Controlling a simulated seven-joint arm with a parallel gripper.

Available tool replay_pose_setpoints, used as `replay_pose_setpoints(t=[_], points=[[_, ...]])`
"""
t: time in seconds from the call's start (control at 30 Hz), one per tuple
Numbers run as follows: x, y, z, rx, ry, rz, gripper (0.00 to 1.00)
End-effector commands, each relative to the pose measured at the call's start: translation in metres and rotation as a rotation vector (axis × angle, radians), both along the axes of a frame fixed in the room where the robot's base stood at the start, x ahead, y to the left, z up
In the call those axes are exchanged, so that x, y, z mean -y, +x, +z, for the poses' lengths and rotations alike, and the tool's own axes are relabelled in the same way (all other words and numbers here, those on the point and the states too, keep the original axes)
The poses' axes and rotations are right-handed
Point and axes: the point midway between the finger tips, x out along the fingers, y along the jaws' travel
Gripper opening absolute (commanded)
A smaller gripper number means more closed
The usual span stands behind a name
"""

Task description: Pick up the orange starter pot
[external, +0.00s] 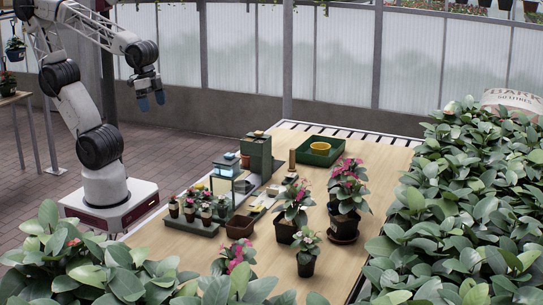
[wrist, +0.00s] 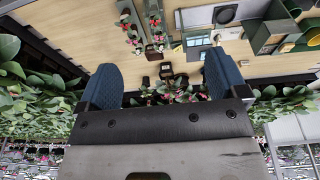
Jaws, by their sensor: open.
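My gripper (external: 151,99) hangs at the upper left, high above and to the left of the table, with its blue fingers pointing down. In the wrist view its two blue fingers (wrist: 162,65) stand wide apart with nothing held between them. I cannot pick out a clearly orange starter pot.
A green tray (external: 301,157) with a yellow round dish (external: 320,148) lies at the table's back. A green box (external: 257,152) and a small shelf (external: 227,168) stand left of it. Larger potted plants (external: 345,222) occupy the middle. Dense foliage (external: 470,210) borders the right and front.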

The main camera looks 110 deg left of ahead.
Motion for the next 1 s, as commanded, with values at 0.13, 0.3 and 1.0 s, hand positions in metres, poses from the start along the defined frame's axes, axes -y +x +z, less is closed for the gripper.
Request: replay_pose_setpoints(t=[0.13,0.3,1.0], points=[[-0.003,0.005,-0.006,-0.024,-0.029,0.037,0.91],[-0.009,0.016,-0.018,-0.074,-0.098,0.121,0.91],[-0.069,0.08,-0.088,-0.278,-0.532,0.633,0.91]])
